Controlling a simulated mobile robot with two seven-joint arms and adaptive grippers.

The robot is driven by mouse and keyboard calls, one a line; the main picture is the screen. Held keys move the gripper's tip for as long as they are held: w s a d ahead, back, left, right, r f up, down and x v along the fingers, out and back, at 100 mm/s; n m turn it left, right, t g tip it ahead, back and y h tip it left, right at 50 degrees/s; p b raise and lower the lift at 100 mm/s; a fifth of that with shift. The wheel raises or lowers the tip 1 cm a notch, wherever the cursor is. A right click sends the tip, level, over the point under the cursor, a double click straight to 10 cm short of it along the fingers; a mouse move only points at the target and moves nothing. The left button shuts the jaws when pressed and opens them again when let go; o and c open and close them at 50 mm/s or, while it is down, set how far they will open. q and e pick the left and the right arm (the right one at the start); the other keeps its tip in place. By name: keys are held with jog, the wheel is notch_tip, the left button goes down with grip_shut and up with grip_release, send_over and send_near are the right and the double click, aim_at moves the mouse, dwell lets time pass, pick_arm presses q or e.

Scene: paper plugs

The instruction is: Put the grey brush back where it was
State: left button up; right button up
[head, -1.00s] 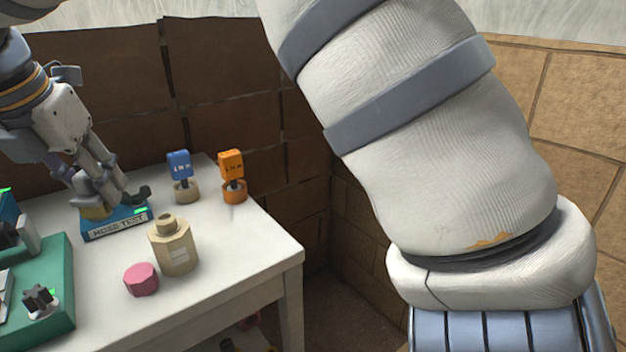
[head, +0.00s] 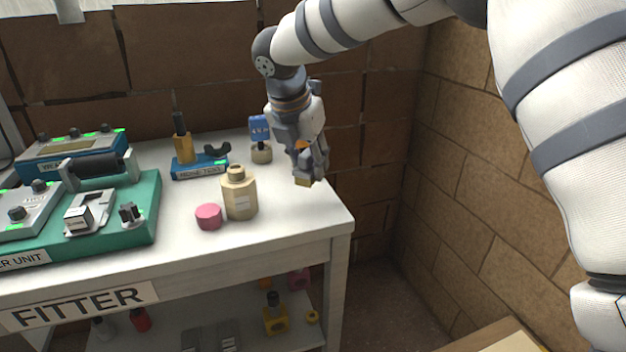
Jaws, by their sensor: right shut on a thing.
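I cannot make out a grey brush for certain. My right gripper (head: 311,168) points down at the table's right end. It is shut around the orange-topped piece (head: 300,146). Most of that piece is hidden by the fingers, and a tan block (head: 303,181) shows just under the fingertips, seemingly its base. I cannot tell whether it still touches the table. A blue-topped piece (head: 260,127) on a round tan base stands just left of the gripper. My left gripper is not in view.
A blue NOSE TEST stand (head: 199,170) carries a yellow, dark-topped piece (head: 183,147). A beige bottle (head: 239,197) and pink knob (head: 208,217) stand in front. A green unit (head: 146,205) with a dark roller fills the left. A shelf with small items lies below the white tabletop.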

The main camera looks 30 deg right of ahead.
aim_at(306, 155)
jog(key=shift+w+d+f, duration=0.15)
jog(key=shift+d+f, duration=0.15)
jog(key=shift+f, duration=0.1)
jog(key=shift+s+a+x, duration=0.1)
jog(key=shift+s+x, duration=0.05)
jog(key=shift+x, duration=0.8)
jog(key=shift+s+a+x, duration=0.15)
jog(key=shift+x, duration=0.8)
jog(key=shift+f, duration=0.25)
jog(key=o, duration=1)
jog(key=shift+f, duration=0.1)
jog(key=shift+r, duration=0.35)
jog(key=v, duration=1.1)
jog(key=shift+s+a+r+p, duration=0.1)
jog(key=shift+a+r+p, duration=0.05)
jog(key=shift+r+p, duration=0.2)
